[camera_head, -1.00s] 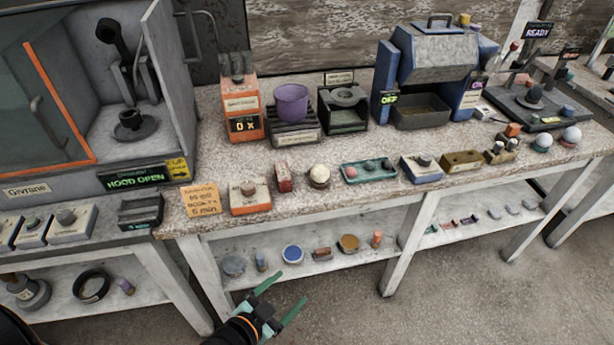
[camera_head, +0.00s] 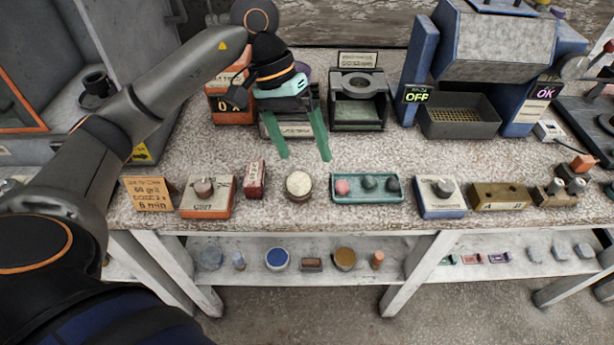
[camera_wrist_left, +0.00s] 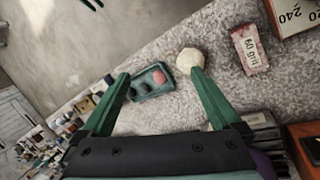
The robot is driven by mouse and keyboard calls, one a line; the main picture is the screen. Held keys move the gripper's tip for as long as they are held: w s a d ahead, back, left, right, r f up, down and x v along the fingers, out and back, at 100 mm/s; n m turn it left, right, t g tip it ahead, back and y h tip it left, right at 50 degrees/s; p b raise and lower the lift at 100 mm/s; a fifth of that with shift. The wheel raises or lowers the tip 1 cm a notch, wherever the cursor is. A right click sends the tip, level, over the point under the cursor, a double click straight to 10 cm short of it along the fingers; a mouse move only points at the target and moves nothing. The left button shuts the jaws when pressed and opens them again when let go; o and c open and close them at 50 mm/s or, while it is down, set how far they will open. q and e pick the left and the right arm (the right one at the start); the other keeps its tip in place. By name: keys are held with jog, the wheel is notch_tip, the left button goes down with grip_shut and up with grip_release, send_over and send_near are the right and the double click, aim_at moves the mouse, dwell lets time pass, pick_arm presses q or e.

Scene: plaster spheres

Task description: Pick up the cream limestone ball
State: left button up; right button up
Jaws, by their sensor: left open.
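The cream limestone ball (camera_head: 299,183) sits in a small brown holder near the front of the speckled bench, between a small red box and a teal tray. It also shows in the left wrist view (camera_wrist_left: 190,58), just beyond the tip of the right-hand finger in that picture. My left gripper (camera_head: 305,158) is open and empty, fingers pointing down toward the bench. In the head view its fingertips appear just behind the ball, one to each side; I see no contact. My right gripper is not in the head view.
The red grit box (camera_head: 255,179) stands left of the ball. The teal tray (camera_head: 367,199) with several small balls is close on the right. Behind are an orange device (camera_head: 231,107) and a dark stand (camera_head: 357,115). Bare bench lies right of my gripper.

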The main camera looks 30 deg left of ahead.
pick_arm(q)
jog(key=m+y, duration=0.1)
jog(key=y, duration=0.1)
send_near(296, 176)
jog(key=x, duration=0.4)
jog(key=shift+a+f, duration=0.2)
jog(key=shift+f, duration=0.25)
jog(key=shift+t, duration=0.3)
jog(key=shift+d+p+x, duration=0.15)
jog(key=shift+p+x, duration=0.1)
jog(key=shift+x, duration=1.25)
jog(key=shift+d+p+x, duration=0.1)
jog(key=shift+p+x, duration=0.15)
jog(key=shift+x, duration=1.2)
jog(key=shift+s, duration=0.1)
jog(key=shift+c, duration=0.3)
jog(key=shift+r, duration=0.1)
grip_shut()
